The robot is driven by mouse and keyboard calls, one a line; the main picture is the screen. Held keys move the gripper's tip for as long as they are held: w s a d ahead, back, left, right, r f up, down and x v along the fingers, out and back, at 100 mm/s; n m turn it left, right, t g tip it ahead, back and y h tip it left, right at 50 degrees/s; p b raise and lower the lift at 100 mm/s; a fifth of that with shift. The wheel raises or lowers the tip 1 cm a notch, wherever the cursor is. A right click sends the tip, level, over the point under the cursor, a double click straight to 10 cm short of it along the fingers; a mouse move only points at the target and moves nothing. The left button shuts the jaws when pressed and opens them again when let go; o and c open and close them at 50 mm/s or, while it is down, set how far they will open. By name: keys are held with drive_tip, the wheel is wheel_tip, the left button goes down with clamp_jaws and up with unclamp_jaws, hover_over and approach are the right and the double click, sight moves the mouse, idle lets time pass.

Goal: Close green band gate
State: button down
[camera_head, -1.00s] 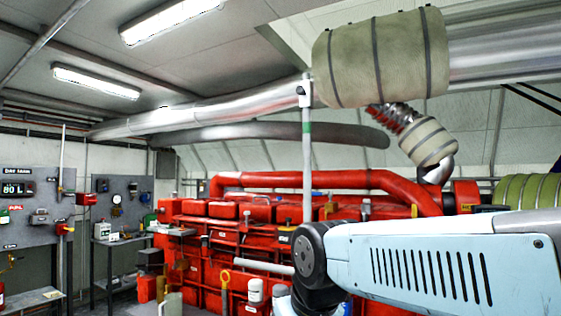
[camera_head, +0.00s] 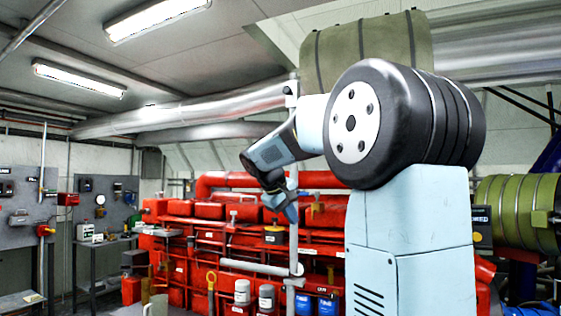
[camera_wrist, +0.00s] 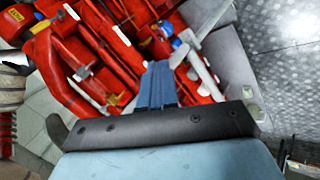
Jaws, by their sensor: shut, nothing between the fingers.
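A slim grey upright pipe (camera_head: 293,240) stands in front of the red engine in the head view. A pale horizontal bar (camera_head: 255,267) meets it low down. No green band shows on the pipe now; my arm covers part of it. My gripper (camera_head: 291,214) is beside the pipe, partly hidden, and I cannot tell whether it touches. In the wrist view my blue fingers (camera_wrist: 160,72) are shut and empty. A pale grey bar (camera_wrist: 204,66) slants just right of their tips, apparently the same pipe or its handle.
The red engine (camera_head: 225,212) fills the middle. A large lagged pipe (camera_head: 325,55) hangs overhead, partly behind my arm. Tool panels (camera_head: 20,220) and a bench (camera_head: 92,242) stand at the left. White canisters (camera_head: 242,291) and blue ones (camera_head: 304,304) stand low in front.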

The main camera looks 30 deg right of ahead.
sight(294, 171)
drive_tip(key=w+r+h, duration=0.5)
drive_tip(key=w+r, duration=0.3)
drive_tip(key=w, duration=0.2)
drive_tip(key=w+a+r+g+h, duration=0.2)
drive_tip(key=w+a+r+h, duration=0.45)
drive_tip(key=a+r, duration=0.25)
drive_tip(key=s+d, duration=0.1)
drive_tip(key=d, duration=1.2)
drive_tip(key=shift+d+r+m+y, duration=0.15)
drive_tip(key=shift+r+m+y, duration=0.05)
drive_tip(key=shift+m+y, duration=0.15)
